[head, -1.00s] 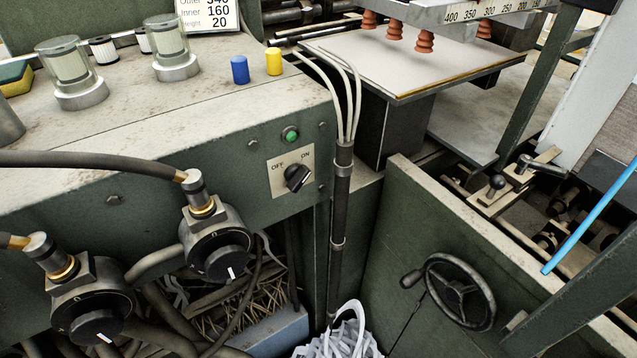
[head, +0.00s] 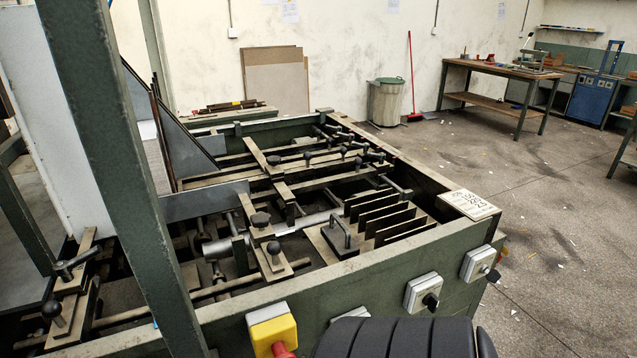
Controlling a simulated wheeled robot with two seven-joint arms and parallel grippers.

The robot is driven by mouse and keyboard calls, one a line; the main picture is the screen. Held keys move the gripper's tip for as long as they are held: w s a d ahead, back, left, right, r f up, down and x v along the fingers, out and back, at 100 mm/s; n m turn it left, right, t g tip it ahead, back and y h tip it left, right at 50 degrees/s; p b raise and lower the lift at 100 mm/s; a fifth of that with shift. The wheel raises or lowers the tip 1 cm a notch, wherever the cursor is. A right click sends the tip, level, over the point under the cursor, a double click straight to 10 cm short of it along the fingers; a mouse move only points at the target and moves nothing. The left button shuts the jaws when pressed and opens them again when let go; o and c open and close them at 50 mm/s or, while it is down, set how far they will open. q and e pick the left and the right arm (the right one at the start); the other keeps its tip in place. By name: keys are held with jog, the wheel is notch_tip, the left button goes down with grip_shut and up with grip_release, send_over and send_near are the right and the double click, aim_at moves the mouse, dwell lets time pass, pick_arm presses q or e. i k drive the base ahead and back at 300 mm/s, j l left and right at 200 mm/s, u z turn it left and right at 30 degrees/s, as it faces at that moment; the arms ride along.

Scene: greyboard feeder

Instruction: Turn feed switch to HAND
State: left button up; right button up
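Two grey switch boxes with black knobs sit on the green front side of the machine frame. One switch box (head: 423,292) is near the lower middle and another switch box (head: 477,262) is further right, near the frame's corner. A third pale box (head: 350,314) shows in part to the left of them, its lower side hidden. I cannot read any label, so I cannot tell which is the feed switch or how its knob is set. Neither of my grippers is in view.
A yellow box (head: 271,326) with a red button is at the bottom left of the panel. A green post (head: 115,150) crosses the left side. A written card (head: 468,204) lies on the frame's corner. Open floor (head: 560,230) lies to the right.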

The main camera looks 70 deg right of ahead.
aim_at(431, 300)
jog(key=j+z, duration=0.15)
jog(key=z, duration=2.9)
jog(key=l, duration=0.1)
